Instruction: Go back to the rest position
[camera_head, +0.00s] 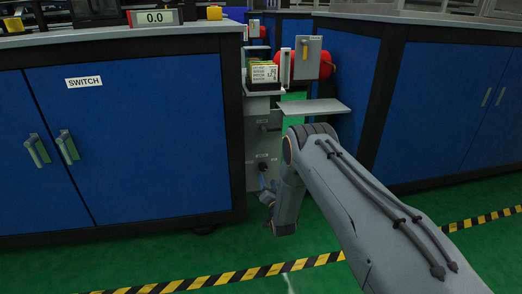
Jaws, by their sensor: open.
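My arm reaches in from the lower right, bends at its elbow and drops toward the floor. My gripper (267,190) shows small at the arm's far end, low in front of the grey panel (255,150) of the tape payoff unit. It is open, and I see nothing held in it. The wrist partly hides it, and I cannot tell whether it touches the panel.
A blue cabinet (140,130) labelled SWITCH stands at left, another blue cabinet (450,110) at right. Between them are a grey shelf (318,106), a label stack (263,75) and a red reel (327,62). A yellow-black floor stripe (300,264) crosses the open green floor.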

